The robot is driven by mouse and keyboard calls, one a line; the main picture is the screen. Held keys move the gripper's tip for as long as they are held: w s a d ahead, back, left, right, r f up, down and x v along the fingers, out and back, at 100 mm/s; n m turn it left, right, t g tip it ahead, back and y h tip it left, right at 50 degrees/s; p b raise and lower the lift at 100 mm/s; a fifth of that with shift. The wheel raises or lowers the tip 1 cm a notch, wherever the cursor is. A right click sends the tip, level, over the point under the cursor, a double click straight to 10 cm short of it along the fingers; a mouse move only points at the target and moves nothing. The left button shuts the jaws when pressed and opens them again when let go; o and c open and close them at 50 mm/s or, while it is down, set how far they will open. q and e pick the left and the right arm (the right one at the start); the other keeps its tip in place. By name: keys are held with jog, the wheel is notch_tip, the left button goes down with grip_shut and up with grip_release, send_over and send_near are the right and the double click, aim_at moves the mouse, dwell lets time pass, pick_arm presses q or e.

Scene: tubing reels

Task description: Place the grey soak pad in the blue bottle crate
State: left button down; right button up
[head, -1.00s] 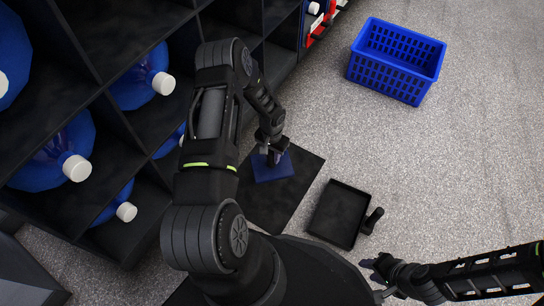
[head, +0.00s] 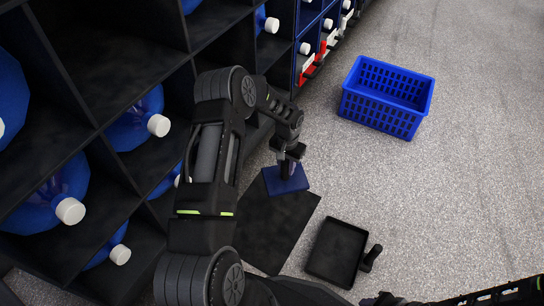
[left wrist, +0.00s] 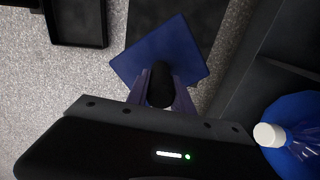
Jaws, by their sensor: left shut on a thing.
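My left gripper (head: 289,158) is shut on the black knob of a flat, square, dark blue pad (head: 285,181). It holds the pad over the far end of a dark mat on the floor. The left wrist view shows the pad (left wrist: 165,52) and the knob (left wrist: 160,85) between the fingers. No plainly grey pad shows; the held one looks blue. The blue bottle crate (head: 380,117) stands empty on the floor, beyond the pad and to its right. My right gripper (head: 385,299) is only partly seen at the bottom edge; its jaws are unclear.
The dark mat (head: 265,235) lies below the pad. A black tray (head: 337,250) with a handle sits right of it. A dark shelf (head: 105,60) with blue, white-capped bottles (head: 138,122) lines the left. The grey floor between pad and crate is clear.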

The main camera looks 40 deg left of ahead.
pick_arm(q)
jog(key=w+d+r, duration=0.2)
jog(key=d+r, duration=0.3)
jog(key=r, duration=0.5)
jog(key=w+d+r, duration=0.2)
jog(key=d+r, duration=0.4)
jog(key=r, duration=0.3)
jog(key=w+d+r+m, duration=0.1)
jog(key=d+r, duration=0.4)
jog(key=r, duration=0.5)
jog(key=shift+w+d+r, duration=0.3)
jog(key=shift+w, duration=0.45)
jog(key=shift+d, duration=0.1)
